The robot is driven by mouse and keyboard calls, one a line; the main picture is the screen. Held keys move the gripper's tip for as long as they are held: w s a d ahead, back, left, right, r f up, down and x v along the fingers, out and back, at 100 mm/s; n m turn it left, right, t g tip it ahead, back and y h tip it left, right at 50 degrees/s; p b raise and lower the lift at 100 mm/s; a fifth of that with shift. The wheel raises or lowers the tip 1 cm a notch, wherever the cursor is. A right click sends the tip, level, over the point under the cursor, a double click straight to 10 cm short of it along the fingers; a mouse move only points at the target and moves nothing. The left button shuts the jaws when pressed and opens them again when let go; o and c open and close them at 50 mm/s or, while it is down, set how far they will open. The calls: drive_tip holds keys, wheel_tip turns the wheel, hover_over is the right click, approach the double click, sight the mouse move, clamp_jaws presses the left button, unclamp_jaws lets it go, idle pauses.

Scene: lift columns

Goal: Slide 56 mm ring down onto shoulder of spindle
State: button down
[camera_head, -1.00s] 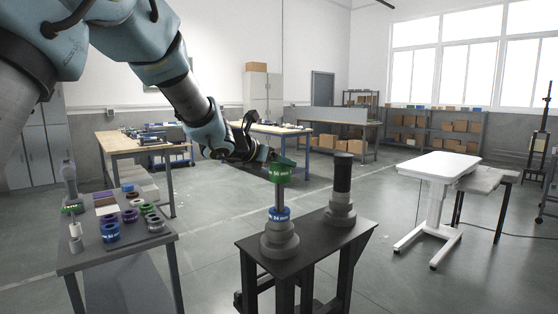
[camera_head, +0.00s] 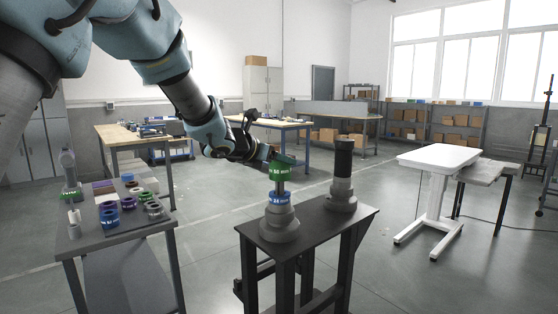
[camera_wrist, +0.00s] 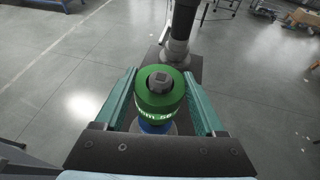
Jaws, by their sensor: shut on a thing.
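A green ring (camera_head: 281,171) with a white label too small to read surely is held by my gripper (camera_wrist: 160,98). The teal fingers are shut on the ring from both sides. A blue ring (camera_head: 278,198) sits lower on the same spindle, above its stepped grey base. A short length of bare shaft shows between the two rings. The blue ring is mostly hidden below the green one in the wrist view (camera_wrist: 156,127).
A second spindle with a black upper part (camera_head: 343,159) stands behind and right on the same dark stand (camera_head: 333,238). A side table (camera_head: 122,230) at left holds several coloured rings. A white table (camera_head: 440,157) stands to the right, with open floor between.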

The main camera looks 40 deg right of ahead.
sight(274, 172)
drive_tip(key=shift+f+b, duration=2)
drive_tip(key=shift+b, duration=0.2)
unclamp_jaws()
drive_tip(key=shift+f, duration=0.1)
drive_tip(key=shift+a, duration=0.1)
drive_tip(key=b+v, duration=0.2)
drive_tip(key=v, duration=0.8)
drive_tip(key=shift+a+r, duration=0.2)
drive_tip(key=shift+a, duration=0.1)
